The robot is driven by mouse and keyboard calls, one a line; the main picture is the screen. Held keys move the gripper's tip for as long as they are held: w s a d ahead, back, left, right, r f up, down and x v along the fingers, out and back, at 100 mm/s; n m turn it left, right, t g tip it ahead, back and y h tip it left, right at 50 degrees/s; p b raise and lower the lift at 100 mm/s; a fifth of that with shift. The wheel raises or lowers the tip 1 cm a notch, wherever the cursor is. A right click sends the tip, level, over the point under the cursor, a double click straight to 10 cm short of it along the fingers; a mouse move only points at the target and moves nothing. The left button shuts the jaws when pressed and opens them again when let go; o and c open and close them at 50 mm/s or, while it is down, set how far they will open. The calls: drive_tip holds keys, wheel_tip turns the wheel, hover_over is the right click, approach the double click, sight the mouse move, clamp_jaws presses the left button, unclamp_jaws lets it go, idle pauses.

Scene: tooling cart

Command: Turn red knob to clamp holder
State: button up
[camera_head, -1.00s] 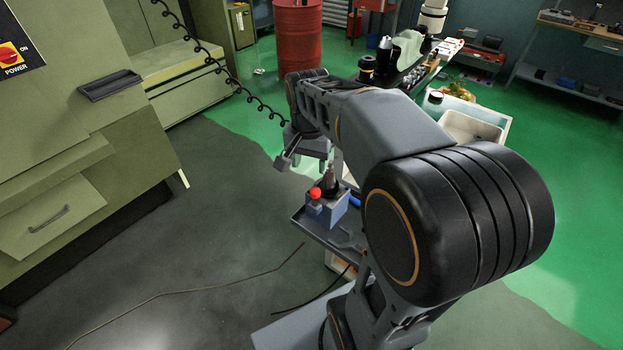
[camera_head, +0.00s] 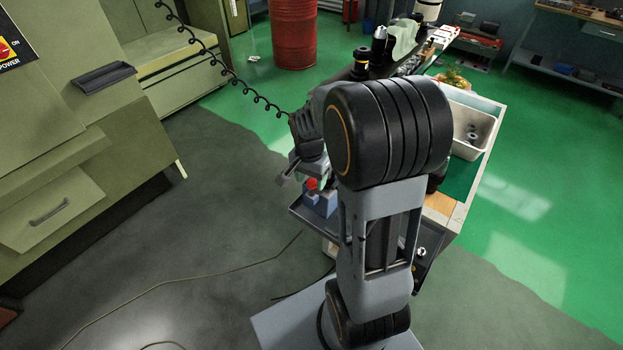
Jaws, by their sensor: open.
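The red knob (camera_head: 311,184) is on the near left side of a small blue clamp block (camera_head: 322,204), which sits on a dark grey shelf tray (camera_head: 303,213) at the cart's end. My gripper (camera_head: 306,179) is open and low over the block. One finger is to the left of the knob, and the other is near its right side. In the picture the knob shows between or just below the fingers; I cannot tell if they touch it. The holder in the block is hidden behind my gripper and arm.
The cart (camera_head: 462,210) extends behind my arm and carries a white bin (camera_head: 470,130), dark tool holders (camera_head: 361,58) and other items. A green machine cabinet (camera_head: 70,120) stands at left, with a coiled black cord (camera_head: 235,82). A red barrel (camera_head: 294,35) is farther back.

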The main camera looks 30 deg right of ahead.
drive_tip(key=shift+f, duration=0.5)
drive_tip(key=shift+c, duration=0.3)
drive_tip(key=c, duration=0.9)
drive_tip(key=shift+o, duration=0.2)
